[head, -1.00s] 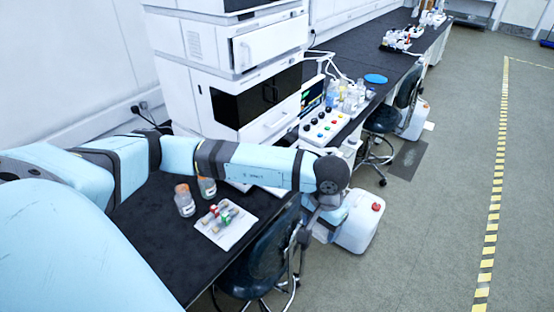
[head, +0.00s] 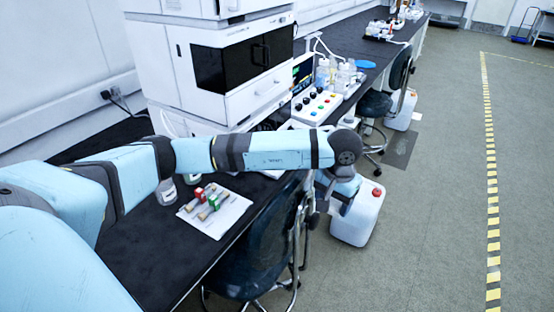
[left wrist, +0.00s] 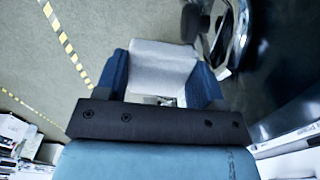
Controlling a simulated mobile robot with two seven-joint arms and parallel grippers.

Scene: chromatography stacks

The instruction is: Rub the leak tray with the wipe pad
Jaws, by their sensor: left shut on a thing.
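My left gripper (left wrist: 163,88) shows in the left wrist view with its two dark blue fingers on either side of a pale grey-white pad. It is shut on this pad, which looks like the wipe pad (left wrist: 165,62). I cannot pick out the leak tray with certainty in either view. My right gripper is not in view.
A white instrument stack (head: 225,62) stands on the black bench (head: 150,262). A dark chair (head: 258,245) and a white jug with a red cap (head: 357,218) stand before the bench. Floor at right is clear.

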